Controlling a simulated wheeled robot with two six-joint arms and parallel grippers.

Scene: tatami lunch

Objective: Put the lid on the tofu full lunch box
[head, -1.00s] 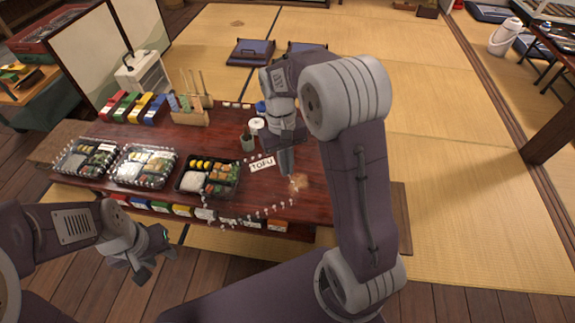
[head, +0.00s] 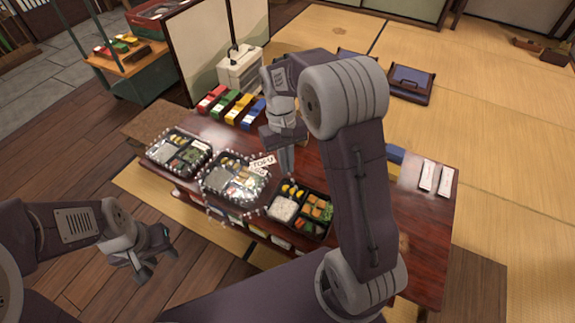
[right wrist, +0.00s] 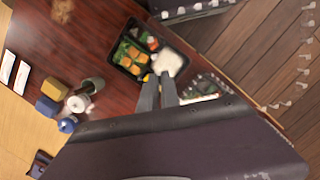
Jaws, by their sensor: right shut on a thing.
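My right gripper (head: 287,170) is shut on a clear lid, holding it by the edge near its white TOFU label (head: 262,164). The lid's dotted rim appears over and in front of the middle lunch box (head: 240,186); whether they touch I cannot tell. In the right wrist view the fingers (right wrist: 160,92) point at the uncovered right box (right wrist: 143,45), which holds rice, orange pieces and greens; it also shows in the head view (head: 302,210). The left box (head: 178,152) has a clear dotted-rim cover. My left gripper (head: 158,265) is open and empty, left of the table's front.
Coloured boxes (head: 232,105) stand in a row along the back of the table (head: 410,235). A white case (head: 240,72) and a folding screen (head: 215,45) stand behind. White paper slips (head: 436,177) lie at the right. My right arm hides the table's centre.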

